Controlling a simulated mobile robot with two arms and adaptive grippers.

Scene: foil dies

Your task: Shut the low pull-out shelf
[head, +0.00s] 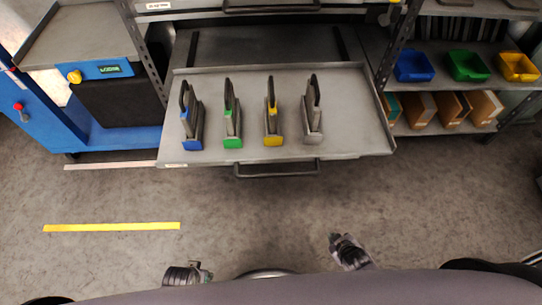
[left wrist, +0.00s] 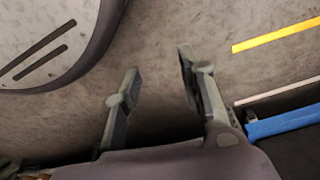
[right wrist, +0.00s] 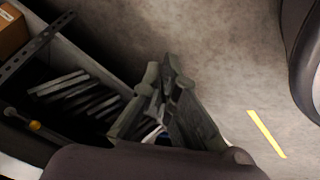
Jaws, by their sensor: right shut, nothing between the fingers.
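The low pull-out shelf (head: 352,128) is a grey metal tray, extended out of the rack towards me in the head view. Its dark bar handle (head: 277,174) runs along the middle of the front edge. Four dies stand in a row on it, with blue (head: 191,120), green (head: 232,118), yellow (head: 272,118) and grey (head: 311,112) fronts. My right gripper (head: 340,240) is shut and empty over the floor, in front of the shelf and right of the handle; it also shows in the right wrist view (right wrist: 160,75). My left gripper (head: 203,272) is open and empty (left wrist: 159,60), well short of the shelf.
A blue machine (head: 110,139) with a yellow knob stands left of the shelf. At right, a rack holds blue (head: 413,67), green (head: 467,66) and yellow (head: 518,67) bins above cardboard boxes (head: 451,108). Floor before the shelf is clear, with a yellow tape strip (head: 112,227).

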